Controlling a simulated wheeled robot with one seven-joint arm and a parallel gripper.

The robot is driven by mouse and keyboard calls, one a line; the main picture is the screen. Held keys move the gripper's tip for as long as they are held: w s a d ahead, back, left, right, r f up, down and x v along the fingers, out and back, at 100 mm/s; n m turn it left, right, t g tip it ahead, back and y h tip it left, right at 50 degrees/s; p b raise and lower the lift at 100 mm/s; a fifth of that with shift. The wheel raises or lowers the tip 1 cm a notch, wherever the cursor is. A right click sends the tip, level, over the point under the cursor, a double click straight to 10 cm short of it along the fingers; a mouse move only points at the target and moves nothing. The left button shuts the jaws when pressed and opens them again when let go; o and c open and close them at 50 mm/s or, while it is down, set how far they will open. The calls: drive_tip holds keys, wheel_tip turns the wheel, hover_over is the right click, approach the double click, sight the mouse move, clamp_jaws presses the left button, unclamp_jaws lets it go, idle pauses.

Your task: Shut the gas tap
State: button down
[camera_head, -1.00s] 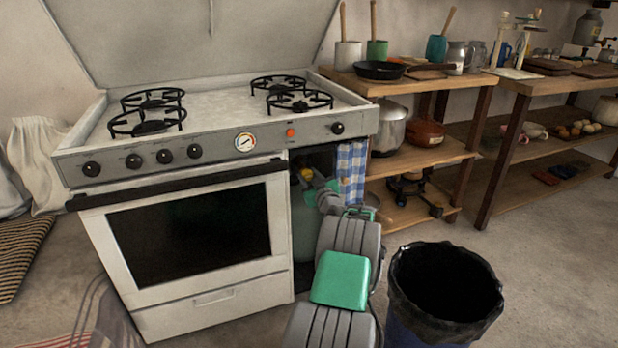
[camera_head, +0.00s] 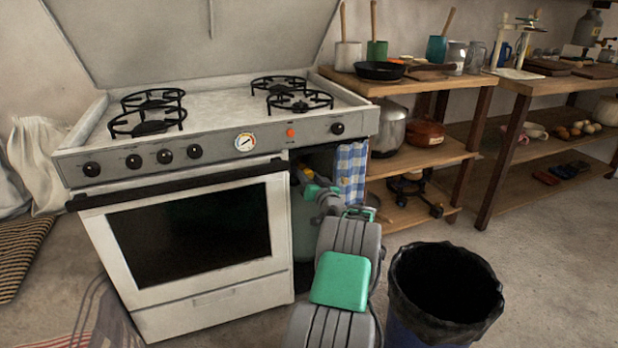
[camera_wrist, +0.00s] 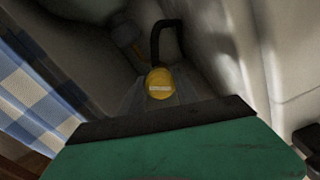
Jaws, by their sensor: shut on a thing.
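The gas tap's round yellow knob (camera_wrist: 159,84) sits in the middle of the wrist view, with a pale mark across its face. In the head view only a small yellow bit of the tap (camera_head: 309,172) shows, in the open bay right of the oven. The grey-green gas cylinder (camera_head: 304,228) stands below it in that bay, partly hidden by my arm. My gripper (camera_wrist: 160,98) reaches into the bay and is shut on the tap's knob. Its fingers are dim, and my wrist hides part of them.
The white stove (camera_head: 185,235) stands left of the bay, lid up. A blue checked cloth (camera_head: 351,170) hangs at the bay's right side. A wooden shelf (camera_head: 420,155) with pots is to the right. A lined bin (camera_head: 440,300) stands close right of my arm.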

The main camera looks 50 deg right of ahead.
drive_tip(key=m+p, duration=0.1)
drive_tip(key=m, duration=0.4)
drive_tip(key=shift+r+m, duration=0.1)
drive_tip(key=shift+m, duration=0.2)
drive_tip(key=m+p, duration=0.2)
drive_tip(key=m, duration=0.3)
drive_tip(key=shift+m, duration=0.3)
drive_tip(key=c, duration=0.9)
unclamp_jaws()
drive_tip(key=p+v, duration=0.2)
drive_tip(key=v, duration=0.6)
